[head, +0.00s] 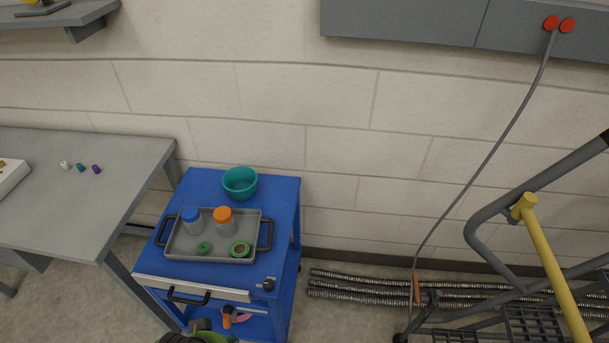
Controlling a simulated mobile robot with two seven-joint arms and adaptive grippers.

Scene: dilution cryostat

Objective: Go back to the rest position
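Neither of my grippers shows in the head view, and no part of my arms can be made out. The task names no object. A blue cart (284,215) stands below the wall, left of the middle of the picture. On its top are a grey tray (222,254) with black handles and a teal bowl (239,183) behind the tray.
A grey table (80,200) with several small coloured pieces stands at left. A grey metal frame (490,215) with a yellow bar (552,265) stands at right. Ribbed hoses (350,284) lie along the wall. A cable (487,160) hangs from the wall box (420,20).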

